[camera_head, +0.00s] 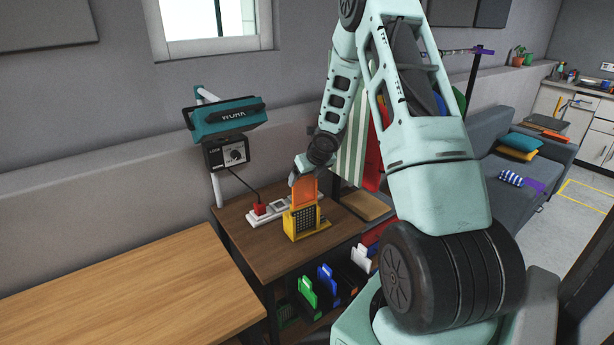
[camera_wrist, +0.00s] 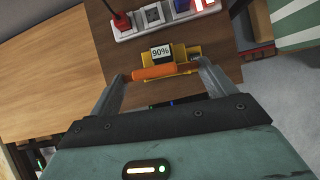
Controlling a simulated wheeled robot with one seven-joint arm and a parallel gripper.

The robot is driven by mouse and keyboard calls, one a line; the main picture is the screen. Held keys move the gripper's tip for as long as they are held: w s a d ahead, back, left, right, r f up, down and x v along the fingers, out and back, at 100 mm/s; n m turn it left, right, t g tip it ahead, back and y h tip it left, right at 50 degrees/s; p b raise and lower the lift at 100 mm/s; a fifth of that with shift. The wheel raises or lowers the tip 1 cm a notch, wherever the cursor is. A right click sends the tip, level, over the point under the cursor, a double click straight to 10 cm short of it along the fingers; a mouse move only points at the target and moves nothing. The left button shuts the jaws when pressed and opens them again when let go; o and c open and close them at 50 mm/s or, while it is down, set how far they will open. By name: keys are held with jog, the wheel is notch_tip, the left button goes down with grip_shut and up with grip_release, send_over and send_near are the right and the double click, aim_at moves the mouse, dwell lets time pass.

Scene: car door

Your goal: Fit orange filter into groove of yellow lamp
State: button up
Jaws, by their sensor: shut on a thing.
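The yellow lamp (camera_head: 302,224) stands upright on the small dark brown table, with a dark grid on its front face. In the wrist view the lamp (camera_wrist: 187,52) shows from above, with a label reading 90%. The orange filter (camera_head: 304,188) is an upright sheet directly above the lamp. It also shows in the wrist view (camera_wrist: 152,72) as a thin orange edge between my fingers. My gripper (camera_wrist: 160,75) is shut on the filter, with a finger at each end. Whether the filter's lower edge sits in the groove is hidden from both views.
A white power strip (camera_head: 268,212) with a red plug lies just behind the lamp. A teal device (camera_head: 225,115) on a post stands at the table's left. A wooden board (camera_head: 365,205) lies at right. A lighter wooden table (camera_head: 130,290) is at front left, its top clear.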

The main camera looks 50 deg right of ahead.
aim_at(304, 209)
jog(key=shift+f+b, duration=0.5)
jog(key=shift+f, duration=0.35)
jog(key=shift+f+b, duration=4.6)
jog(key=shift+b, duration=0.05)
dwell(0.4)
jog(key=o, duration=0.9)
jog(key=shift+r, duration=0.15)
jog(key=p+v, duration=0.5)
jog(key=v, duration=1.2)
jog(key=shift+s+p, duration=0.2)
jog(key=shift+p, duration=0.2)
